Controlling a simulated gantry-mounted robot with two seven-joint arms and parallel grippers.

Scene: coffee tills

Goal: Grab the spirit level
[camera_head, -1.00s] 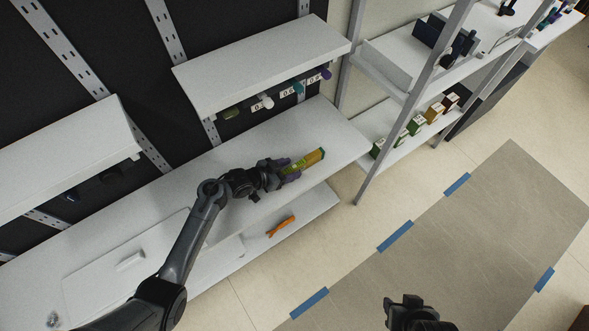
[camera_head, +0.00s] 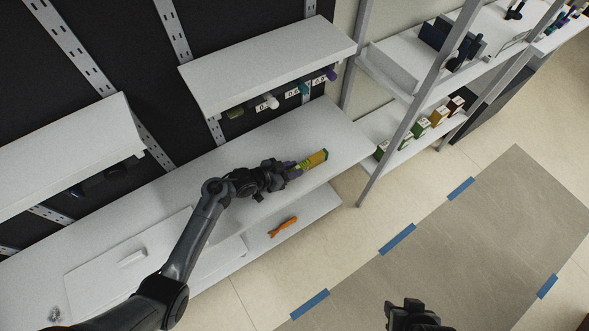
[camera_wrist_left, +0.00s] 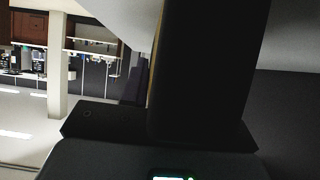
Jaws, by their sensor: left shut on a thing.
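The spirit level (camera_head: 314,160), a short yellow bar with green at its end, is at the front of the white counter in the head view. My left gripper (camera_head: 294,170) is shut on its near end, and the rest sticks out past the fingers. I cannot tell whether the level touches the counter or is just above it. In the left wrist view a large dark block (camera_wrist_left: 205,70) fills the middle, too dark to make out. My right gripper (camera_head: 408,308) shows at the bottom edge of the head view, away from the counter; its jaws are unclear.
The white counter (camera_head: 345,140) is mostly bare around the level. An upper shelf (camera_head: 265,65) with several hanging items overhangs its back. An orange tool (camera_head: 284,226) lies on the lower shelf. A metal rack post (camera_head: 385,160) stands at right, near several small boxes (camera_head: 420,127).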

